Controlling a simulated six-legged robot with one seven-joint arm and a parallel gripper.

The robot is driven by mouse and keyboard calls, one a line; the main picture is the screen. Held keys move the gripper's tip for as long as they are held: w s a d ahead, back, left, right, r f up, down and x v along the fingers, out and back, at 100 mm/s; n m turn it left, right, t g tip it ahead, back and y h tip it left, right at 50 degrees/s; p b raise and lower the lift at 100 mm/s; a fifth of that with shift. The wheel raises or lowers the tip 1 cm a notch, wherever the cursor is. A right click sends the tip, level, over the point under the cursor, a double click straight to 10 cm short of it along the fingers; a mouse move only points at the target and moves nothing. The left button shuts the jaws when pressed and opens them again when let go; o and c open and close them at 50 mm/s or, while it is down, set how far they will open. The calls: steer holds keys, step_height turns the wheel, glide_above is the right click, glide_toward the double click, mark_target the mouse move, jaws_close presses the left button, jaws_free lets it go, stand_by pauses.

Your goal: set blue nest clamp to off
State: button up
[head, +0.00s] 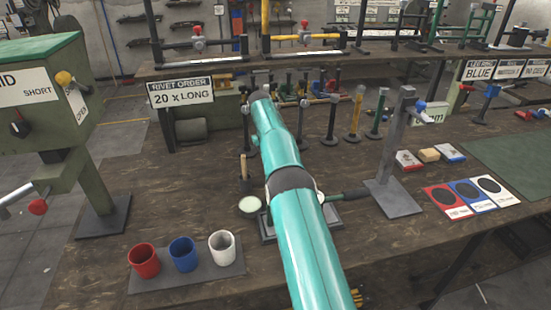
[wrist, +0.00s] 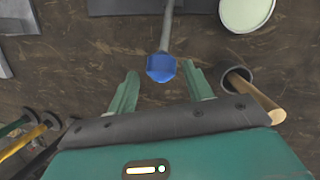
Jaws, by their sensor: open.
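A blue knob (wrist: 161,67) on a grey rod shows in the wrist view, the rod running up to a grey plate (wrist: 150,6) at the top edge. My gripper (wrist: 160,72) is open, with one green finger on each side of the knob in the picture. The knob sits about level with the fingertips, and I see no contact; its depth is hard to tell. In the head view my teal arm hides the knob and my fingers. A dark base plate (head: 267,230) shows at the arm's sides, with a dark-green handle (head: 350,195) at its right.
A wooden-handled tool in a dark ring (wrist: 238,78) is close to my right finger. A pale round disc (head: 250,205) lies left of the arm. Red, blue and white cups (head: 222,246) are front left.

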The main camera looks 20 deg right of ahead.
steer(key=shift+r, duration=1.65)
steer(key=shift+s+a+r, duration=0.25)
steer(key=shift+s+r, duration=0.4)
steer(key=shift+r, duration=0.15)
steer(key=s+a+r, duration=0.3)
steer(key=s+r, duration=0.5)
steer(key=s, duration=0.4)
steer(key=shift+s+a+r, duration=0.15)
steer(key=shift+s+a, duration=0.05)
